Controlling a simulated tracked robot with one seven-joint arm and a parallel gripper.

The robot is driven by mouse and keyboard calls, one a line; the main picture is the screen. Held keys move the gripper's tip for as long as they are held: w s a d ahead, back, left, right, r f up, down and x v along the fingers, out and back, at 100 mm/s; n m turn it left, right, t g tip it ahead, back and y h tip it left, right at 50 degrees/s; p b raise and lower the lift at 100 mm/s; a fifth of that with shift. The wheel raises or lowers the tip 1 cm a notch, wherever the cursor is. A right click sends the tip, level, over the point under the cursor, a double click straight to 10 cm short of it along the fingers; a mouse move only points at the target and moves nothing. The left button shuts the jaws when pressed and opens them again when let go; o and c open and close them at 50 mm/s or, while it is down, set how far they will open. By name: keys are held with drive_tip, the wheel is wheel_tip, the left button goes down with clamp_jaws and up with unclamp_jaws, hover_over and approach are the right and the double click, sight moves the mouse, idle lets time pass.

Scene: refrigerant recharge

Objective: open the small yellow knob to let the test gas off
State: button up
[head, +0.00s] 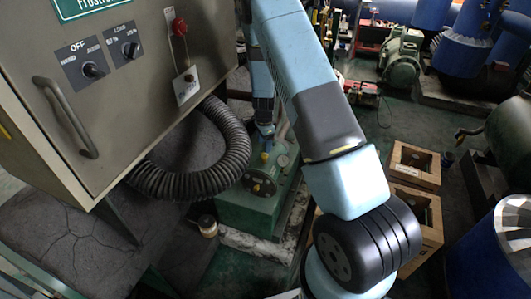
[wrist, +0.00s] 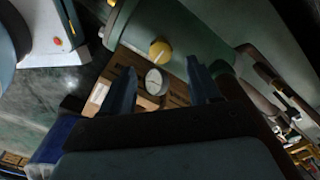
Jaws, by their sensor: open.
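The small yellow knob (wrist: 159,50) shows in the wrist view as a round disc with a pale line across it, beside a green body. A round white-faced gauge (wrist: 154,80) sits just below it. My gripper (wrist: 162,66) is open, with one dark finger to each side of the gauge and the knob a little beyond the fingertips. In the head view my gripper (head: 265,130) points down above the green machine (head: 250,205). A small yellow spot just below the fingertips there may be the knob. I see no contact with it.
A grey control box (head: 110,100) with switches, a red button and a handle fills the left. A thick black corrugated hose (head: 205,180) curves from it beside the green machine. Wooden crates (head: 414,165) and a blue drum (head: 490,255) stand to the right.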

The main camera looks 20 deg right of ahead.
sight(264, 156)
drive_tip(key=shift+f, duration=2.85)
drive_tip(key=shift+c, duration=0.4)
